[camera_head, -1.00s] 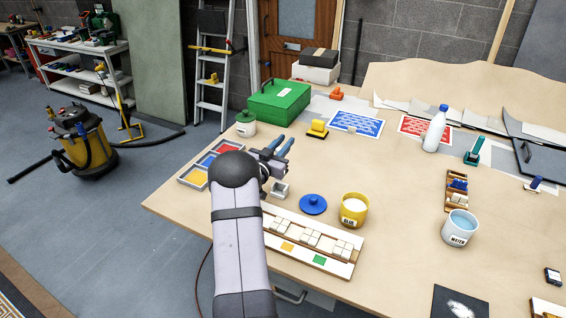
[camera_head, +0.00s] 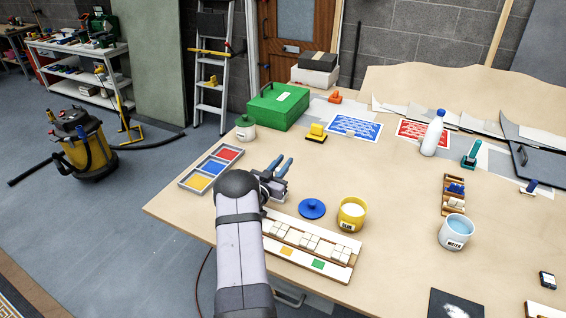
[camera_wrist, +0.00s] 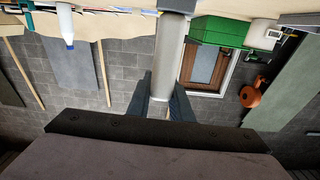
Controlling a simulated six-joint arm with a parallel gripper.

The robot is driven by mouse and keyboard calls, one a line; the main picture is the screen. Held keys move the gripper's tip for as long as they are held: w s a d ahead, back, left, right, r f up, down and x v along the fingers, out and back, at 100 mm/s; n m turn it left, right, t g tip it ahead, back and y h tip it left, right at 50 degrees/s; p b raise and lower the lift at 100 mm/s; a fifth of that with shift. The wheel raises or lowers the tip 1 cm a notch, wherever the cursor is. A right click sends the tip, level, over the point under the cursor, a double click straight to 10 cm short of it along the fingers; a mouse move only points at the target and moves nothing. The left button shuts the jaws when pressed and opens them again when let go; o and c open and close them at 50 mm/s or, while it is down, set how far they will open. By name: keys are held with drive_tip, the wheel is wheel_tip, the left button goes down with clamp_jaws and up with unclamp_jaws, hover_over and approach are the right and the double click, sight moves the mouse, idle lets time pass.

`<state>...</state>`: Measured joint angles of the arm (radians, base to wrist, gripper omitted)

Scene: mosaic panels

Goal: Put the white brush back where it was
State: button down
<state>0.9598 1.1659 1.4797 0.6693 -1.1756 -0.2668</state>
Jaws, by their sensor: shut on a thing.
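My gripper (camera_head: 284,166), with blue fingers, is above the table's near left part, behind the wooden tile rack and to the left of the blue lid. In the wrist view my gripper (camera_wrist: 163,95) is shut on a pale grey, long thing (camera_wrist: 168,55); I cannot tell for sure that it is the white brush. In the head view my arm and gripper mostly hide it. A wooden holder (camera_head: 447,210) stands at the right with a blue-handled piece and a whitish piece in it.
The wooden tile rack (camera_head: 340,270) lies in front of my gripper. The blue lid (camera_head: 312,208), yellow glue pot (camera_head: 352,220) and water pot (camera_head: 454,240) stand to the right. A three-colour tray (camera_head: 184,184) lies left. The table's middle is fairly clear.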

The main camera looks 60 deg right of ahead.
drive_tip(key=shift+f, duration=0.1)
drive_tip(key=c, duration=1.6)
unclamp_jaws()
drive_tip(key=shift+a+b, duration=1.95)
drive_tip(key=shift+a, duration=4.05)
